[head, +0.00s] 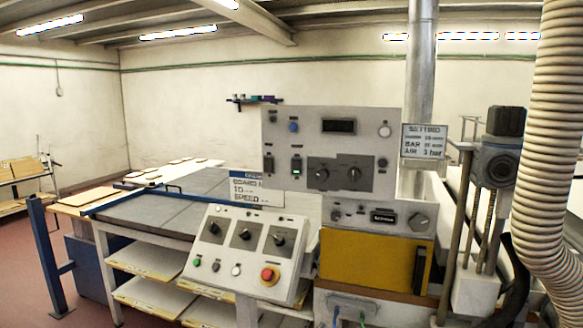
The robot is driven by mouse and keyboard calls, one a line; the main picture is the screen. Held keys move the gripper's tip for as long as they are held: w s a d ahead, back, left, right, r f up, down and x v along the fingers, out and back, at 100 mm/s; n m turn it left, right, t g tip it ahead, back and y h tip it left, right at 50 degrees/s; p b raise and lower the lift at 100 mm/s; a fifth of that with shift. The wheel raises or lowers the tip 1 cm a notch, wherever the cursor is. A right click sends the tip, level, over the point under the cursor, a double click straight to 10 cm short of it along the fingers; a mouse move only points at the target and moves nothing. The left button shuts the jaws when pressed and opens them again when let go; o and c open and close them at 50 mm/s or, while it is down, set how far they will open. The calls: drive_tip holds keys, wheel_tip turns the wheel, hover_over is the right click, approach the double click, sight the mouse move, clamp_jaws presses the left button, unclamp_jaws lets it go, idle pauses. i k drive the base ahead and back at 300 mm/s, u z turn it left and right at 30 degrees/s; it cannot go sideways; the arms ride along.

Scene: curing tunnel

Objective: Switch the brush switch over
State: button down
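The upright grey control panel (350,151) stands near the middle. Below, a tilted console (230,262) carries three black rotary switches: left (215,228), middle (245,234) and right (279,239). The labels are too small to read, so I cannot tell which is the brush switch. My gripper is not in view.
A red mushroom button (268,275) sits on the console's lower right. A yellow box front (368,262) with a black handle is beside the console. A ribbed hose (555,130) and metal pipes stand at the right. Open red floor (30,285) lies at the left.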

sight(268, 162)
drive_tip(key=u, duration=0.3)
drive_tip(key=i, duration=1)
drive_tip(key=u, duration=0.7)
